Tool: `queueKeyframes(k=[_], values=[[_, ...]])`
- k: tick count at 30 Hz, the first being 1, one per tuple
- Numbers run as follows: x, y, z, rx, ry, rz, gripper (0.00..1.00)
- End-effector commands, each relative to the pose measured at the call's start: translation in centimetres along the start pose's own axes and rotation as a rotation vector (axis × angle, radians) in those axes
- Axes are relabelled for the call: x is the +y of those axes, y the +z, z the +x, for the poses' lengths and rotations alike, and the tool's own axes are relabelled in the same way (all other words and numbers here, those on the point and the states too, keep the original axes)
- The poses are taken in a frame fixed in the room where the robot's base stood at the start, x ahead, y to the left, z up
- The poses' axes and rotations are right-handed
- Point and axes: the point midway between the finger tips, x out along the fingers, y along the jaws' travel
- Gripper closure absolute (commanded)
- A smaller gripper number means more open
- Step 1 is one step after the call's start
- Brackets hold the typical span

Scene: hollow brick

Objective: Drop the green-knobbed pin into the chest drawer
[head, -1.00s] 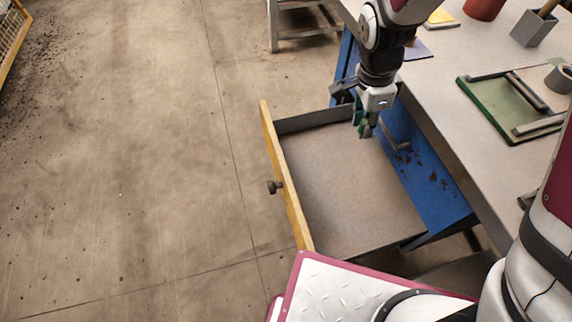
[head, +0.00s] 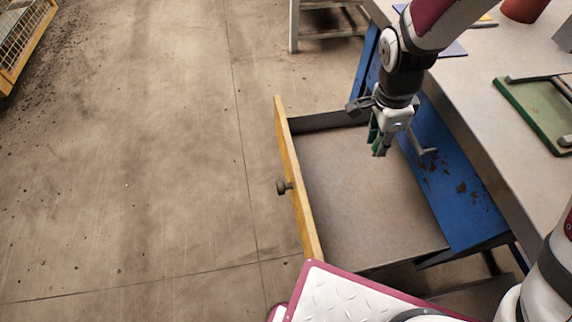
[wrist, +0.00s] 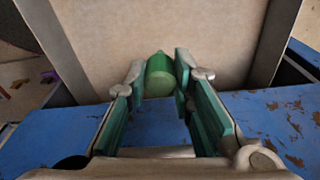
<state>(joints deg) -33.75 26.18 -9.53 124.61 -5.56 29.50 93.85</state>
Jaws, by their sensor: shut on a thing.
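The chest drawer (head: 365,195) is pulled open, with a wooden front and a dark round handle; its inside is bare. My gripper (head: 379,145) is over the back part of the drawer, near the blue chest face, fingers pointing down. In the wrist view my gripper (wrist: 160,85) is shut on the green-knobbed pin (wrist: 160,75). Its green rounded knob shows between the fingertips, with the drawer floor behind it. The rest of the pin is hidden. In the head view the pin cannot be told apart from the green finger pads.
The blue chest (head: 455,185) stands under a grey worktop (head: 460,85). A green tray (head: 535,110) and a red pot (head: 523,10) are on the worktop. A yellow mesh crate (head: 22,40) is on the floor at far left. The floor left of the drawer is clear.

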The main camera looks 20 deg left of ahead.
Motion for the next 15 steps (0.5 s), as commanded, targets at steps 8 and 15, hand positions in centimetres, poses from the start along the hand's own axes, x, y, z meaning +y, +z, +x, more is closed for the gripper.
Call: queueKeyframes(k=[8,15], values=[[0.00,-0.01,-0.05,0.000,0.000,0.000,0.54],[-0.02,-0.01,-0.15,0.000,-0.001,0.000,0.54]])
